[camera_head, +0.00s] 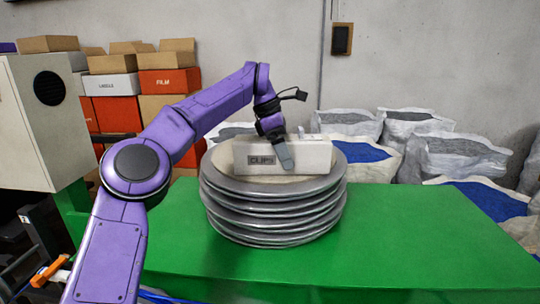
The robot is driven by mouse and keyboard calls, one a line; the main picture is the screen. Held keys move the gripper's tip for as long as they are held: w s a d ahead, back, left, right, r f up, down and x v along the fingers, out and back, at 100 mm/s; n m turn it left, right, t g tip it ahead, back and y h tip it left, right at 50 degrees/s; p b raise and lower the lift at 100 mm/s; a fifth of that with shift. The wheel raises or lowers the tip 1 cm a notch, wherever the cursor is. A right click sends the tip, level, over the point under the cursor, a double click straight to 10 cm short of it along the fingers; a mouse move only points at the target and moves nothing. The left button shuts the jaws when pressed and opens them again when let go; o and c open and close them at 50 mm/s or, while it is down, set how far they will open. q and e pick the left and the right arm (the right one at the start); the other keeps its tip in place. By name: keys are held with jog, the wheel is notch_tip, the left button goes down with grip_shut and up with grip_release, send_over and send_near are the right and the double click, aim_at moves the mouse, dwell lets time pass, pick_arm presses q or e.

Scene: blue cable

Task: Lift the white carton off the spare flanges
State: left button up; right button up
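The white carton (307,159), marked "CLIPS", rests on top of the stack of grey spare flanges (274,221) on the green table. My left gripper (286,150) is over the carton's middle, pointing down. One grey finger lies in front of the carton's near face, close to it or touching. The other finger is mostly hidden behind the carton, so I cannot tell whether the gripper grips it. The carton looks level. My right gripper is not in view.
The green table (410,240) is clear to the right of the stack. White sacks (455,157) with grey and blue contents stand behind it. Stacked boxes (166,83) and a pale cabinet (42,120) stand at the left.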

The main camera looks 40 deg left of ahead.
pick_arm(q)
jog(key=shift+s+a+r, duration=0.1)
jog(key=shift+s+a, duration=0.15)
jog(key=shift+s, duration=0.1)
jog(key=shift+s+a+r, duration=0.1)
jog(key=shift+s+r, duration=0.1)
jog(key=shift+s, duration=0.35)
jog(key=c, duration=0.4)
jog(key=shift+s+r, duration=0.15)
jog(key=shift+s, duration=0.15)
jog(key=c, duration=0.5)
jog(key=shift+d, duration=0.2)
jog(key=c, duration=0.5)
jog(key=shift+w+d, duration=0.1)
jog(key=shift+w, duration=0.2)
jog(key=shift+c, duration=1.3)
jog(key=shift+w, duration=0.25)
jog(key=shift+s, duration=0.1)
